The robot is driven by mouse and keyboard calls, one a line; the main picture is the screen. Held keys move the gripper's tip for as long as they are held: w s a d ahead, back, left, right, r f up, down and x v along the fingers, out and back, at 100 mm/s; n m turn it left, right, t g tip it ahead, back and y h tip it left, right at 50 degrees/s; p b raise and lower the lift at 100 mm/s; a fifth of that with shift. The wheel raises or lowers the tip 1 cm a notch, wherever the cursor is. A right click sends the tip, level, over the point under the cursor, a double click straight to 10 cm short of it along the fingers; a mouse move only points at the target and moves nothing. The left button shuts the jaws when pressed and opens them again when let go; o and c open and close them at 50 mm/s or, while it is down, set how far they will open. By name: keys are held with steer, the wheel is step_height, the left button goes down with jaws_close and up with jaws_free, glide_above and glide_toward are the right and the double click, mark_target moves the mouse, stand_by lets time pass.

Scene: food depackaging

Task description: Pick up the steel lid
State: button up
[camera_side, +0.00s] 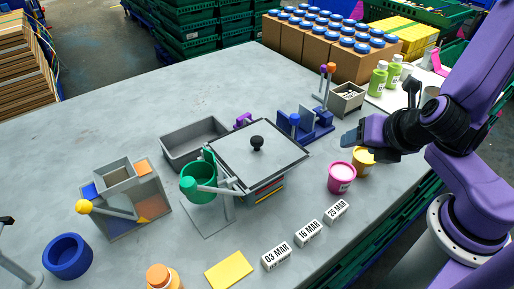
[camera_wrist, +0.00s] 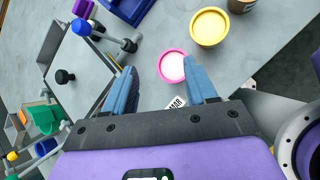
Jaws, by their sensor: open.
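The steel lid (camera_side: 254,158) is a flat grey square plate with a black round knob (camera_side: 257,142) on top. It lies over a container near the middle of the table. The lid also shows at the left of the wrist view (camera_wrist: 84,62), with its knob (camera_wrist: 65,76) in sight. My gripper (camera_side: 352,138) is open and empty, to the right of the lid and above the table. In the wrist view its two blue fingers (camera_wrist: 160,80) are spread apart, with the lid beyond the left finger.
A pink tub (camera_side: 341,178) and a yellow tub (camera_side: 363,161) stand below my gripper. A green cup on a stand (camera_side: 200,186) is at the lid's front left. A grey tray (camera_side: 192,141) lies behind it. Date blocks (camera_side: 308,233) line the front. The table's far left is clear.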

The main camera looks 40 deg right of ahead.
steer(key=a+r+n+t+y, duration=0.4)
steer(key=a+n+t+y, duration=0.1)
steer(key=a+n, duration=0.6)
glide_toward(258, 139)
steer(key=x, duration=0.5)
steer(key=shift+s+f, duration=0.15)
steer(key=shift+f, duration=0.05)
steer(key=shift+x, duration=2.65)
steer(key=shift+a+r, duration=0.1)
steer(key=shift+r, duration=0.05)
jaws_close()
